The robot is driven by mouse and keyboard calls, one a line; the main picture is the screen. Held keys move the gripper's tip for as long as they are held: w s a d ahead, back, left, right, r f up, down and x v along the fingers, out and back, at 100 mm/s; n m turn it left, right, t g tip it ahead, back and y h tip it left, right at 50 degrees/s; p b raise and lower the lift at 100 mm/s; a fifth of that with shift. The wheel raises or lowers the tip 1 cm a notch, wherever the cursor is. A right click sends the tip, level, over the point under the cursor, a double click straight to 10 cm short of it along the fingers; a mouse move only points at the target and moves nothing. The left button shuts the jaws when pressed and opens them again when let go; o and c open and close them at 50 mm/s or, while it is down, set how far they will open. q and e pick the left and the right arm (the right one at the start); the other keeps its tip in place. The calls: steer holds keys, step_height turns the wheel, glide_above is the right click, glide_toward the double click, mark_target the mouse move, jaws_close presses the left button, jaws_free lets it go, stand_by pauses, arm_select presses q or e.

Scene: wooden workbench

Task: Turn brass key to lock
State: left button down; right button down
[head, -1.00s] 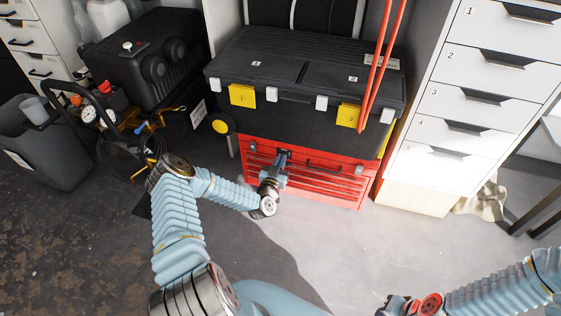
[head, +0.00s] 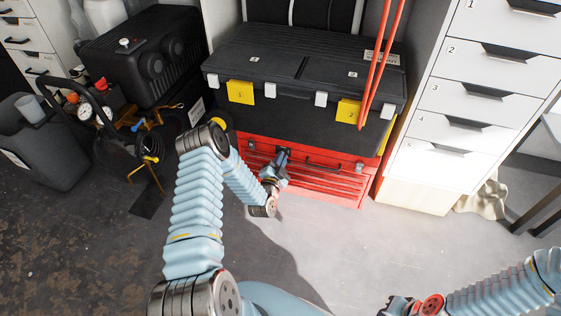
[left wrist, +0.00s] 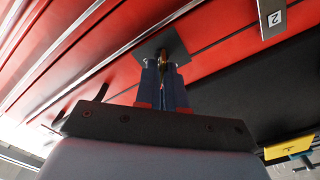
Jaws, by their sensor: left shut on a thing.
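The brass key (left wrist: 163,66) shows as a small part between the fingers of my left gripper in the left wrist view, in front of a dark square lock plate (left wrist: 176,45) on the red tool chest. My left gripper (left wrist: 166,82) is shut on the key; its fingers hide most of it. In the head view my left gripper (head: 283,155) is at the upper front of the red chest (head: 330,184), left of its handle. How far the key is turned cannot be told. My right gripper (head: 392,306) shows only partly at the bottom edge.
A black toolbox (head: 290,105) with yellow tags sits on the red chest. A white drawer cabinet (head: 450,135) stands at right. A black case (head: 145,65), a hose cart (head: 100,115) and a grey bin (head: 45,150) are at left. Floor in front is clear.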

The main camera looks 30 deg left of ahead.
arm_select(q)
steer(key=m+b, duration=0.1)
steer(key=m, duration=0.1)
steer(key=m+b, duration=0.1)
steer(key=m, duration=0.1)
steer(key=m+b, duration=0.1)
steer(key=m, duration=0.1)
steer(key=shift+d+f+b, duration=0.2)
steer(key=shift+f+b, duration=0.15)
steer(key=shift+m+b, duration=0.9)
steer(key=shift+m, duration=0.8)
steer(key=shift+a, duration=0.1)
steer(key=c, duration=1.3)
jaws_free()
steer(key=v, duration=1.3)
steer(key=shift+s, duration=0.4)
